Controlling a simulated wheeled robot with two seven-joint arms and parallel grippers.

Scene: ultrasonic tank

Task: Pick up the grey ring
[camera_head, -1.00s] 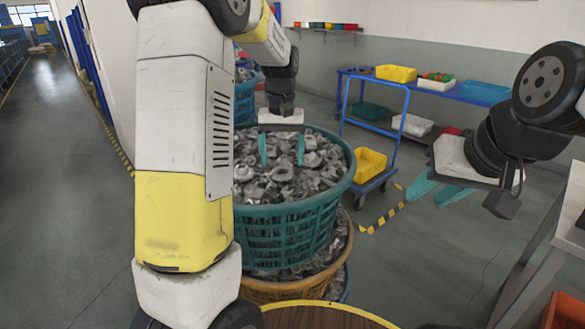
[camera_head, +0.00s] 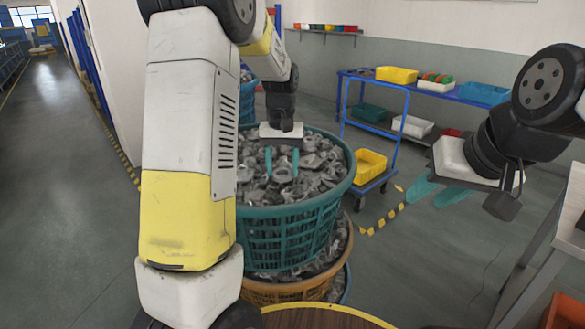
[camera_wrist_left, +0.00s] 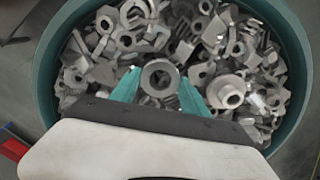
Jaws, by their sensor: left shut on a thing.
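The grey ring (camera_wrist_left: 146,79) is a flat round part with a hole, at the top of the pile of grey metal parts in the teal basket (camera_head: 285,222). My left gripper (camera_head: 282,166) reaches down into this basket. In the left wrist view, the teal fingers of my left gripper (camera_wrist_left: 159,92) are shut on the ring, one on each side. The ring is too small to make out clearly in the head view. My right gripper (camera_head: 425,198) is open and empty, to the right of the basket and above the floor.
Many loose metal parts (camera_wrist_left: 228,90) crowd around the ring. The basket rim (camera_wrist_left: 304,60) encloses them. More baskets of parts (camera_head: 280,292) stand below. A blue trolley (camera_head: 373,132) with a yellow bin (camera_head: 371,163) stands behind, right. Open floor (camera_head: 70,200) lies left.

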